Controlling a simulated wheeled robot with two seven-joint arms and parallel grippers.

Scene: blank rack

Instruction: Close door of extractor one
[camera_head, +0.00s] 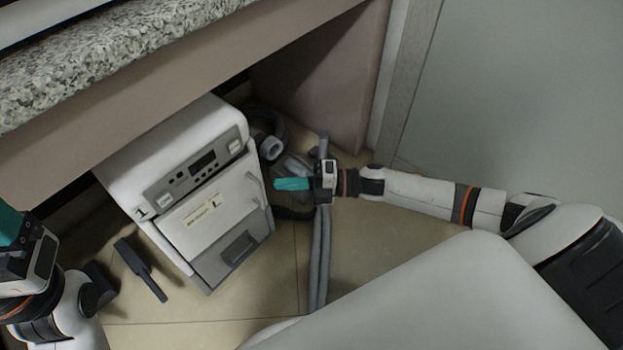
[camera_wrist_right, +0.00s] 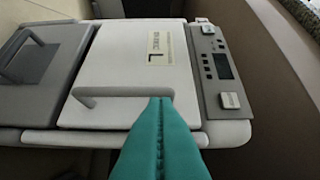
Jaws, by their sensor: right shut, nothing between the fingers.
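The extractor (camera_head: 165,150) is a white box under the counter, with a control panel (camera_head: 200,165) above its door (camera_head: 212,212). The door is white, labelled, with a handle (camera_head: 257,188) on its right side. In the right wrist view the door (camera_wrist_right: 130,65) lies between the panel and a grey drawer front, looking nearly flush; I cannot tell whether it is fully closed. My right gripper (camera_head: 278,184) is shut and empty, just right of the handle. Its teal fingertips (camera_wrist_right: 158,102) overlap one end of the handle (camera_wrist_right: 120,92); contact is unclear. My left gripper (camera_head: 10,225) is partly cut off.
A granite counter (camera_head: 110,55) overhangs the extractor. Grey hoses (camera_head: 318,260) run over the floor to its right, partly behind my right gripper. A dark long-handled tool (camera_head: 140,268) lies on the floor to the left. Tiled floor (camera_head: 190,320) is open in front.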

